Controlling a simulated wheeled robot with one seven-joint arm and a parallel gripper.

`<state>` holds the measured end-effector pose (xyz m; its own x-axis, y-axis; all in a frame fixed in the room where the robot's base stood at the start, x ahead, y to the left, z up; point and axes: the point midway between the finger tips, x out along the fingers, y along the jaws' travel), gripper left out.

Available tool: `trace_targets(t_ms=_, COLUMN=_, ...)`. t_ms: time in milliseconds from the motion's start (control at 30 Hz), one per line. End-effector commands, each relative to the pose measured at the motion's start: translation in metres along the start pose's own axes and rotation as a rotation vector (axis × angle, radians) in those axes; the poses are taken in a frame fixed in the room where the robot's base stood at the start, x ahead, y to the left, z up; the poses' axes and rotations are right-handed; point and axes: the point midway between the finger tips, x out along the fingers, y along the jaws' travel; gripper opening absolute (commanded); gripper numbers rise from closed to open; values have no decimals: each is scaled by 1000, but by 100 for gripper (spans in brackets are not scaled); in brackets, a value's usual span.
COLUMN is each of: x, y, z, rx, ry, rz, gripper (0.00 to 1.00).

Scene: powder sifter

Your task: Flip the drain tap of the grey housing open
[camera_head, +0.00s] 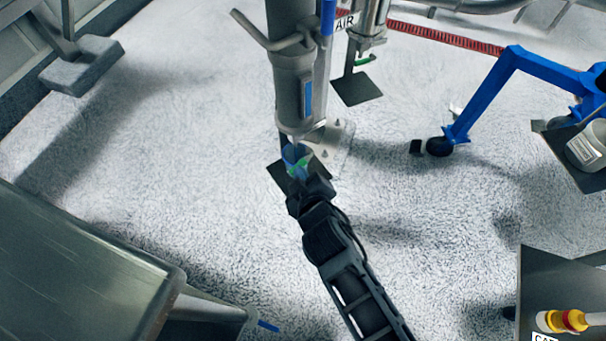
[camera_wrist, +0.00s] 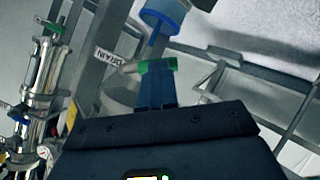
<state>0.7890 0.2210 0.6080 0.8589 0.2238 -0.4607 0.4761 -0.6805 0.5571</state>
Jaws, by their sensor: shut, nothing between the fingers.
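The grey housing (camera_head: 292,95) stands upright at the top centre of the head view. My gripper (camera_head: 303,172) is at its lower end. In the wrist view my shut fingers (camera_wrist: 156,88) point up with nothing held between them. The handle and fingers seem to touch or nearly touch; I cannot tell which. In the head view a bit of green (camera_head: 299,165) shows by the fingers, and the rest of the tap is hidden.
A blue part (camera_wrist: 167,12) hangs above the handle in the wrist view. A pipe labelled AIR (camera_head: 345,22) stands right of the housing. A blue wheeled frame (camera_head: 492,95) is further right. A metal surface (camera_head: 75,275) fills the lower left. The floor between is mostly clear.

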Motion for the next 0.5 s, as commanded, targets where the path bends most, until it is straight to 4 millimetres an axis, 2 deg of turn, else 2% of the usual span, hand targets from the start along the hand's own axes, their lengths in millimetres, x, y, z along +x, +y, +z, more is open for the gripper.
trace_targets(t_ms=33, x=6, y=-8, z=9, rx=-34, ry=3, rz=23, gripper=0)
trace_targets(t_ms=500, x=18, y=-12, z=27, rx=-382, ry=3, rz=256, gripper=0)
